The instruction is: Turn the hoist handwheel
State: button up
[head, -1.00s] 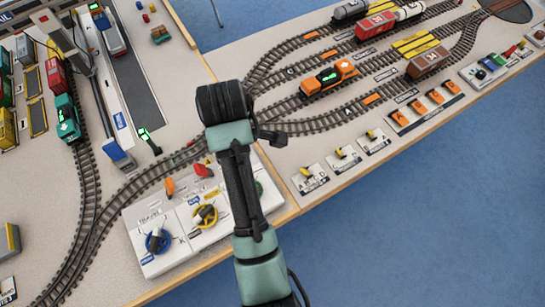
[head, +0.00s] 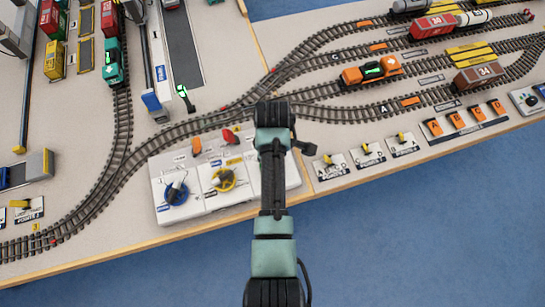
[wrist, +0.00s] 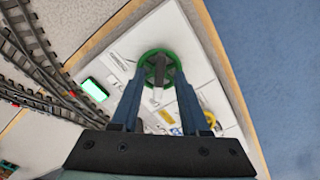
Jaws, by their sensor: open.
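A green handwheel (wrist: 171,57) with a pale crank knob (wrist: 158,94) lies on the white control panel in the wrist view. I cannot read a hoist label on it. My gripper (wrist: 157,90) is open, with its two blue fingers pointing toward the green wheel, one on each side of the knob; contact is not visible. In the head view my arm hides the green wheel and the gripper. A blue handwheel (head: 176,193) and a yellow handwheel (head: 223,179) sit on the white panel (head: 200,205) left of my arm.
Curved rail track (head: 140,150) passes behind the panel. Yellow-handled switches (head: 328,162) stand to the right. The table's wooden front edge (head: 110,258) borders the blue floor.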

jog(key=shift+f, duration=0.4)
grip_shut()
